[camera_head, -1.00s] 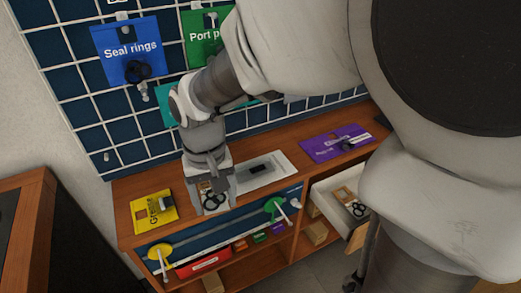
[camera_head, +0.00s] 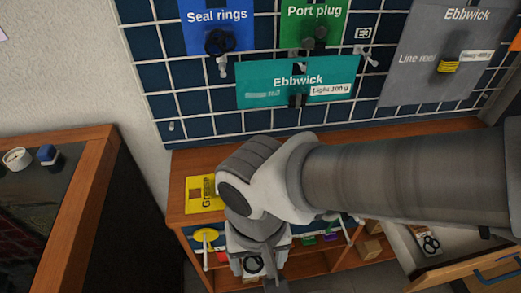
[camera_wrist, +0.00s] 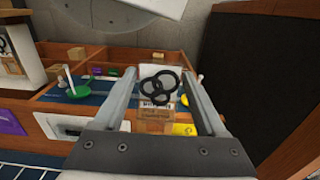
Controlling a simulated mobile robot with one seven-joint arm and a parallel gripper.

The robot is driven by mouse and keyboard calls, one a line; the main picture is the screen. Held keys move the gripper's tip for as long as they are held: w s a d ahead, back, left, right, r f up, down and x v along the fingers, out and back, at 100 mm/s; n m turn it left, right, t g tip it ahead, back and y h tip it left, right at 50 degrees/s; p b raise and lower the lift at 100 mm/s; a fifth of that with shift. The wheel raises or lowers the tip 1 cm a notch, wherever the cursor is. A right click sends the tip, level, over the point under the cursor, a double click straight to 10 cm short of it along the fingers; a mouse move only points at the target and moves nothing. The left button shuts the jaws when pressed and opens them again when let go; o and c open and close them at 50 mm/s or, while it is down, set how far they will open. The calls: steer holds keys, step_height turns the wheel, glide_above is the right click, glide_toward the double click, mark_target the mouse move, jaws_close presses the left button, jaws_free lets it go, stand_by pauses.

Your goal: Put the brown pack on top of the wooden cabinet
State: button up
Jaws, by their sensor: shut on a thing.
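My gripper (camera_head: 262,268) is at the lower middle of the head view, in front of the wooden bench, partly hidden by my wrist. In the wrist view, its two fingers (camera_wrist: 159,78) are shut on the brown pack (camera_wrist: 153,120), a brown pack with a white card and black rings on it. The black rings also show below my wrist in the head view. A wooden cabinet (camera_head: 92,190) with a raised wooden rim and a dark, glossy top stands at the left, apart from my gripper. Its dark side shows at the right in the wrist view (camera_wrist: 285,100).
The wooden bench (camera_head: 180,212) carries a yellow Grease pack (camera_head: 203,193) and has shelves with small boxes. An open drawer (camera_head: 420,245) juts out at right. A tiled pegboard (camera_head: 170,85) with hanging cards stands behind. A round item (camera_head: 17,158) and blue item (camera_head: 47,154) sit on the left cabinet.

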steer(key=w, duration=0.1)
steer(key=w+p, duration=0.1)
steer(key=w+a+p, duration=0.1)
steer(key=w, duration=0.1)
steer(key=shift+r, duration=0.4)
steer(key=p, duration=0.2)
steer(key=w+p, duration=0.1)
steer(key=p, duration=0.2)
steer(key=shift+w+a, duration=0.15)
steer(key=shift+a, duration=0.2)
steer(key=w+p, duration=0.1)
steer(key=p, duration=0.3)
steer(key=shift+w+d, duration=0.15)
steer(key=shift+w, duration=0.1)
steer(key=w+a+f, duration=0.1)
steer(key=w, duration=0.2)
steer(key=w+f, duration=0.1)
steer(key=w, duration=0.3)
steer(key=w+a+f, duration=0.1)
steer(key=w, duration=0.2)
steer(key=shift+w+a, duration=0.3)
steer(key=shift+a, duration=0.05)
steer(key=shift+w+f+b, duration=0.2)
steer(key=shift+f+b, duration=0.35)
steer(key=shift+f, duration=1.85)
